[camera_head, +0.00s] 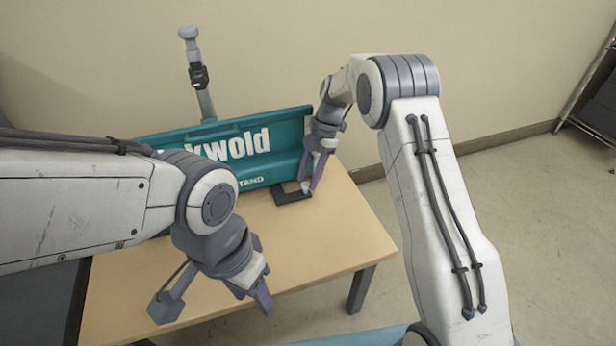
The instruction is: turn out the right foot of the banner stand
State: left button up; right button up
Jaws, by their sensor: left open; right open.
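The banner stand (290,130) is a long teal case with white lettering, lying along the back of the wooden table. Its left part is hidden behind my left arm. A dark, angular foot (292,195) sticks out onto the table top at the front of the case, towards its right end. My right gripper (311,187) is open and points down at this foot, with its fingertips at the foot's right part. I cannot tell whether they touch it. My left gripper (214,303) is open and empty over the table's front part. The left foot is not visible.
The wooden table (345,235) is bare to the right and in front of the stand. A grey post (205,103) with a dark clamp rises behind the case. A dark metal rack (598,105) stands at the far right. A blue surface (350,338) shows at the bottom.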

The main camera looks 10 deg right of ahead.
jog(key=p+v, duration=0.3)
jog(key=v, duration=0.6)
jog(key=shift+d+r+p, duration=0.15)
jog(key=shift+r+p, duration=0.15)
jog(key=shift+r, duration=0.05)
jog(key=s+a+r+m+h, duration=0.1)
jog(key=s+a+r+m, duration=0.2)
jog(key=s, duration=0.2)
jog(key=s+a+r+m+t, duration=0.1)
jog(key=s+a+r+m, duration=0.1)
jog(key=s+a, duration=0.3)
jog(key=s+a+r+m+h, duration=0.1)
jog(key=s+a+r+m, duration=0.15)
jog(key=s, duration=0.35)
jog(key=s+d+f+m+t, duration=0.15)
jog(key=s+m, duration=0.35)
jog(key=s, duration=0.6)
jog(key=s+d+m, duration=0.2)
jog(key=s+m, duration=0.3)
jog(key=s, duration=0.6)
notch_tip(320, 180, up, 36)
jog(key=p, duration=3.5)
jog(key=shift+w+f+h+p, duration=0.2)
jog(key=shift+w+h+p, duration=0.1)
jog(key=shift+w+p, duration=0.1)
